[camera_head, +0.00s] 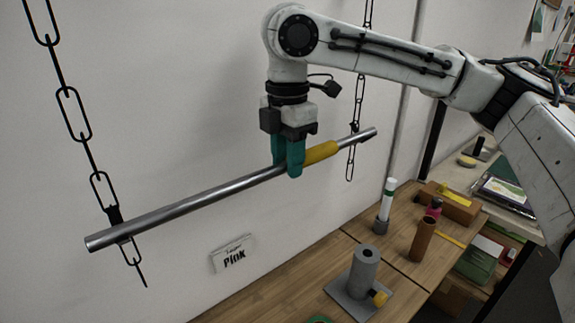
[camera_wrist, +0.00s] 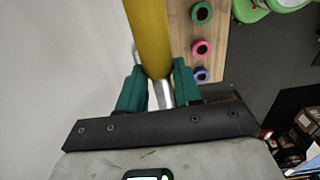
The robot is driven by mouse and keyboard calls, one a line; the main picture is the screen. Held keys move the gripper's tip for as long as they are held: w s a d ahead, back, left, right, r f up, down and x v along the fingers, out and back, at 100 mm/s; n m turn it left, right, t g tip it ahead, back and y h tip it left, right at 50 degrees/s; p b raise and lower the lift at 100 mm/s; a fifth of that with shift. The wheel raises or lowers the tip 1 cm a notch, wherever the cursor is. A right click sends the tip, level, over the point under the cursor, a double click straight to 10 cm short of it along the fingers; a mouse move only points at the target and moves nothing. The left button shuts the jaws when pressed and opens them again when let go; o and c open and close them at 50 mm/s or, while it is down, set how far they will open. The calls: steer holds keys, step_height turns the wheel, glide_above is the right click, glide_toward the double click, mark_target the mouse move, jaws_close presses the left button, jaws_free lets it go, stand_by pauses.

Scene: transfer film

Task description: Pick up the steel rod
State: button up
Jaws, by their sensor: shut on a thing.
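The steel rod (camera_head: 190,202) hangs level-ish in front of the white wall, tilted up toward the right in the head view. It passes through two black chains (camera_head: 75,115), one near each end. A yellow sleeve (camera_head: 320,153) covers part of it right of centre. My gripper (camera_head: 289,168) comes down from above with its green fingers shut on the rod just left of the yellow sleeve. In the wrist view, the green fingers (camera_wrist: 160,90) stand on both sides of the rod (camera_wrist: 164,95), with the yellow sleeve (camera_wrist: 149,35) running upward from them.
Below is a wooden bench (camera_head: 280,300) with a grey cylinder on a plate (camera_head: 364,270), a brown tube (camera_head: 423,240) and a white-and-green bottle (camera_head: 386,205). Space directly under the rod's left half is clear.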

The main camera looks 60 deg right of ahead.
jaws_close()
steer(key=shift+r, duration=0.1)
